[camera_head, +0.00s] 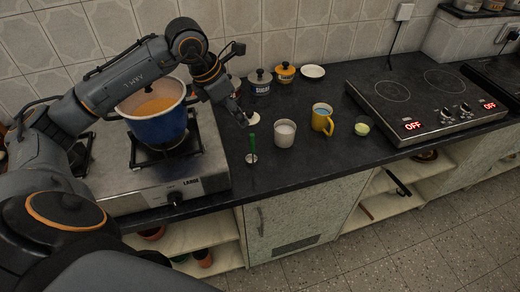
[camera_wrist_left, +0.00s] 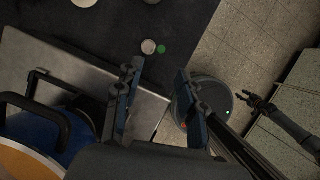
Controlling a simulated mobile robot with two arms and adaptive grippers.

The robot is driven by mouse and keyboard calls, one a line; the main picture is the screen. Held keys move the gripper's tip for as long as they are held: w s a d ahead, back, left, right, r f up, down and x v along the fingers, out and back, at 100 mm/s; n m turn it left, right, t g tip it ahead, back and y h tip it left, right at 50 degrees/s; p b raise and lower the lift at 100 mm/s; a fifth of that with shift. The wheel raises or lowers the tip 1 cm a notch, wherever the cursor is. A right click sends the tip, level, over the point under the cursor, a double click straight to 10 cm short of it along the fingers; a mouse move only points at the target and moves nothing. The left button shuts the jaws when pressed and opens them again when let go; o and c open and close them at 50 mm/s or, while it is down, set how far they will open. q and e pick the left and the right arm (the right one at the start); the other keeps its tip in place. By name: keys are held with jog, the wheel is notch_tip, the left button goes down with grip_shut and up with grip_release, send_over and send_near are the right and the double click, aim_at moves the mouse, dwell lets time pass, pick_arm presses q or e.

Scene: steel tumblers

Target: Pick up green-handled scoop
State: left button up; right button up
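The green-handled scoop stands upright on the dark counter, its green handle (camera_head: 252,143) up and its round steel head (camera_head: 251,158) low. In the left wrist view its round head (camera_wrist_left: 149,47) and green handle (camera_wrist_left: 161,48) show beyond the fingertips. My left gripper (camera_head: 241,116) is above and behind the scoop, apart from it. In the left wrist view the left gripper (camera_wrist_left: 158,68) has its fingers spread with nothing between them. My right gripper (camera_wrist_left: 246,98) shows small at the right of that view, away from the counter; its opening is unclear.
A blue pot (camera_head: 157,122) sits on the gas stove (camera_head: 147,188) at left. An electric hob (camera_head: 425,97) is at right.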

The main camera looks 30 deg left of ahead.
pick_arm(q)
jog(key=p, duration=0.1)
send_over(253, 151)
jog(key=s+a, duration=0.1)
notch_tip(253, 151, down, 6)
jog(key=shift+s+a+f, duration=0.1)
jog(key=shift+s+f, duration=0.05)
jog(key=shift+f, duration=0.05)
jog(key=p+x, duration=0.2)
jog(key=x, duration=0.3)
jog(key=shift+a+f, duration=0.1)
jog(key=shift+f, duration=0.5)
grip_shut()
pick_arm(e)
jog(key=s+r, duration=0.3)
jog(key=shift+s+d+r, duration=0.1)
jog(key=shift+s+d, duration=0.05)
jog(key=shift+d, duration=0.05)
